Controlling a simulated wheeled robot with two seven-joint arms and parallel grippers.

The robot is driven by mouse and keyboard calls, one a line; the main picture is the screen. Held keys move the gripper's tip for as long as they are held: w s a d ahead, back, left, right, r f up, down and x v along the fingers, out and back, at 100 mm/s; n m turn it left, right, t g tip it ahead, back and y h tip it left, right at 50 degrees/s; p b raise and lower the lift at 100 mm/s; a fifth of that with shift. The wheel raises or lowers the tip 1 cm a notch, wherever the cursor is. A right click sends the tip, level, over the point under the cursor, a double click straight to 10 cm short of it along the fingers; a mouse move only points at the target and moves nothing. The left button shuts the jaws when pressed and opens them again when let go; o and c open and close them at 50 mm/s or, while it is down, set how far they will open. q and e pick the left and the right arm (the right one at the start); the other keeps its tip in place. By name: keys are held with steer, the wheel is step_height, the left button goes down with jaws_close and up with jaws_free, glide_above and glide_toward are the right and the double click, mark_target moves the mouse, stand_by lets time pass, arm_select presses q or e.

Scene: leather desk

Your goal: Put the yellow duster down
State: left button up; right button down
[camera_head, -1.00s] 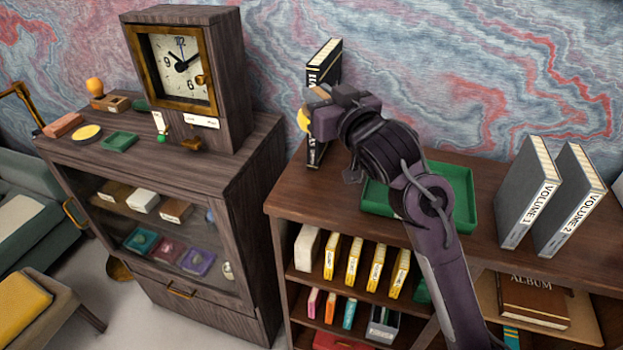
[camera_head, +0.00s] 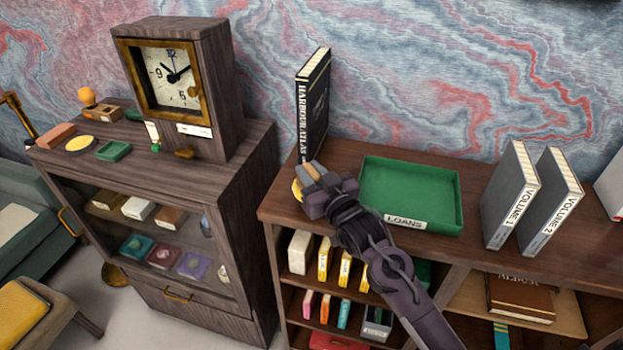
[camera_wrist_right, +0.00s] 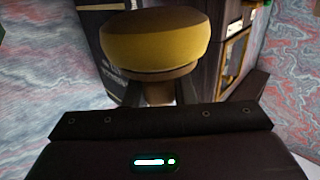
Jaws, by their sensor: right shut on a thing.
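The yellow duster (camera_wrist_right: 155,42) is a round yellow pad with a brown rim and a short stem, and it fills the upper middle of the right wrist view. In the head view only a small yellow part of it (camera_head: 297,190) shows at the gripper's left side. My right gripper (camera_head: 311,178) is shut on the duster's stem, at the left end of the brown shelf top (camera_head: 345,155), in front of the black Harbour Atlas book (camera_head: 313,110). I cannot tell whether the duster touches the shelf top. My left gripper is not in view.
A green tray labelled LOANS (camera_head: 410,190) lies right of my gripper. Grey Volume 1 (camera_head: 510,195) and Volume 2 (camera_head: 550,200) stand further right. A dark cabinet (camera_head: 200,190) with a clock (camera_head: 172,75) stands to the left, across a gap.

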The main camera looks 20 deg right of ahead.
step_height(320, 180, down, 2)
steer(key=shift+f, duration=0.4)
steer(key=c, duration=1.2)
jaws_free()
steer(key=shift+f, duration=0.1)
steer(key=s+d+b, duration=0.2)
steer(key=s+b, duration=0.1)
steer(key=s, duration=0.8)
steer(key=shift+s+d, duration=0.15)
steer(key=shift+s, duration=0.25)
